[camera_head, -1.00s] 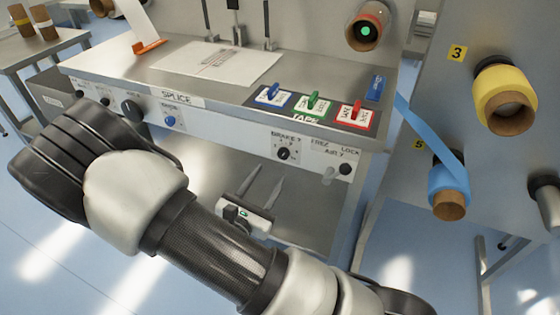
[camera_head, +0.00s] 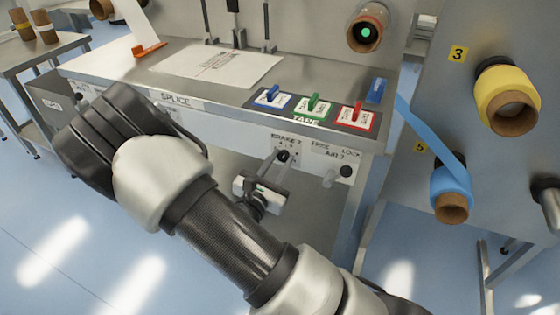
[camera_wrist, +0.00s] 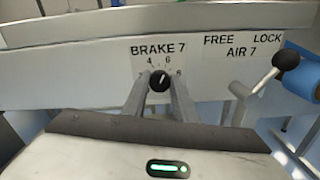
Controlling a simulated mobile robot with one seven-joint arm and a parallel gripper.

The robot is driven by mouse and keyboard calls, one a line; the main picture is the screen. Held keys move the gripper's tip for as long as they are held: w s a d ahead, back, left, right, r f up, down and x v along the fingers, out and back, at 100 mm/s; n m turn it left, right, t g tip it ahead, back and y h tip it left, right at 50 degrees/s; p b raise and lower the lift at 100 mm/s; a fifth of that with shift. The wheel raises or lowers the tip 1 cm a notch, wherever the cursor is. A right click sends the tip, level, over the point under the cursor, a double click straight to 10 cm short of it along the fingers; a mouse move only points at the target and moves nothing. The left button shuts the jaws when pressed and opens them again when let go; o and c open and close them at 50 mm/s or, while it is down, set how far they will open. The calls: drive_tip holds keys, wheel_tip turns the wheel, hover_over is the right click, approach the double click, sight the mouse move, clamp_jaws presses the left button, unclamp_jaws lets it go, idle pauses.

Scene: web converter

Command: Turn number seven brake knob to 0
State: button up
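The Brake 7 knob (camera_wrist: 160,80) is small, black and round, on the front panel under a "BRAKE 7" label. In the wrist view its pale mark points roughly upward, between the 4 and the 6 on the dial. It also shows in the head view (camera_head: 283,156). My gripper (camera_wrist: 160,88) is open, with one finger at each side of the knob's lower part and the knob between the tips. I cannot tell whether the fingers touch it. In the head view my gripper (camera_head: 272,163) is in front of the panel, partly covering the dial.
The Free/Lock Air 7 lever (camera_wrist: 288,60) with a black ball is just right of the dial. The bench top above holds blue, green and red tape switches (camera_head: 314,104). A blue roll (camera_head: 450,185) stands out at the right. My arm hides the panel's left part.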

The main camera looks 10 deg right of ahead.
drive_tip(key=shift+c, duration=1.4)
drive_tip(key=shift+r+n+p, duration=0.1)
drive_tip(key=shift+n+p, duration=0.2)
drive_tip(key=shift+p, duration=0.15)
